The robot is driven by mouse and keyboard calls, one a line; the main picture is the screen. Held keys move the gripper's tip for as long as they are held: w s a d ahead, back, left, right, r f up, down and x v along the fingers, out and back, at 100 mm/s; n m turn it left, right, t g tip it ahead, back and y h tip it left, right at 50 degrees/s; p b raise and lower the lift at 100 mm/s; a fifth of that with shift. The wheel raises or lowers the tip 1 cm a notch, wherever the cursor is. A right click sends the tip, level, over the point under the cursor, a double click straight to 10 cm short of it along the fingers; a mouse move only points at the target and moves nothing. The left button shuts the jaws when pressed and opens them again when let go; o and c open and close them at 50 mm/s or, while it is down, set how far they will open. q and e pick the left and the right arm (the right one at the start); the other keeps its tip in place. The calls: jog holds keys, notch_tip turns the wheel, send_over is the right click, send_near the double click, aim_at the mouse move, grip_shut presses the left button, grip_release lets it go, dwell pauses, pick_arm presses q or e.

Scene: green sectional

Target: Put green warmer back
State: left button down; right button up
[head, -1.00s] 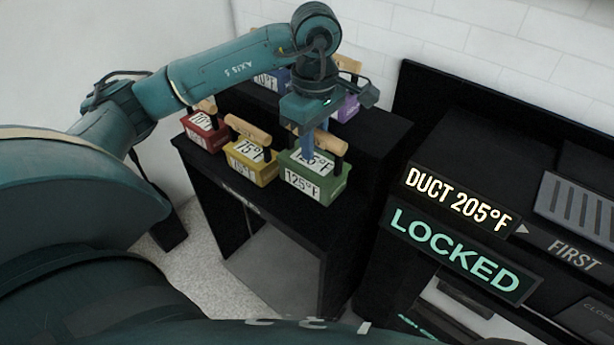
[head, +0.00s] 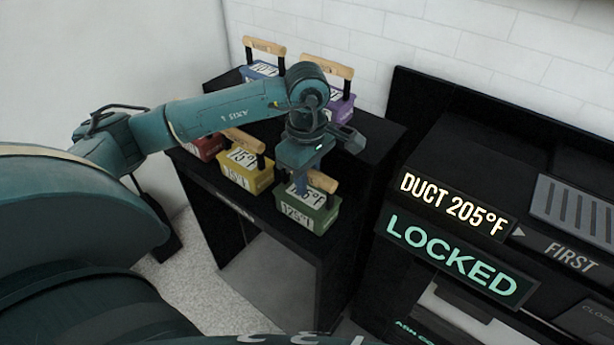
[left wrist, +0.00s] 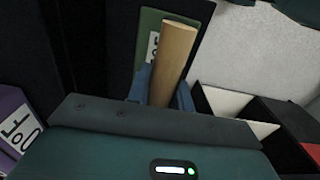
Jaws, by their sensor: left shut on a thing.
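The green warmer (head: 312,214), a green block with a 125°F label and a wooden handle, is at the right end of the front row on the black stand (head: 250,218). My left gripper (head: 303,178) is above it, shut on its handle. In the left wrist view, my left gripper's blue fingers (left wrist: 162,92) sit on both sides of the wooden handle (left wrist: 173,55), with the green body (left wrist: 150,25) beyond. Whether the green warmer's base touches the stand I cannot tell. My right gripper is not in view.
The yellow warmer (head: 243,172) is close on the left, with the red one (head: 203,148) past it, partly behind my arm. Blue (head: 259,69) and purple (head: 341,108) warmers stand behind. A black cabinet with a LOCKED sign (head: 452,261) is at right.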

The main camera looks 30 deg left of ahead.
pick_arm(q)
jog(key=c, duration=1.3)
grip_release()
jog(key=shift+f, duration=0.1)
jog(key=shift+o, duration=0.2)
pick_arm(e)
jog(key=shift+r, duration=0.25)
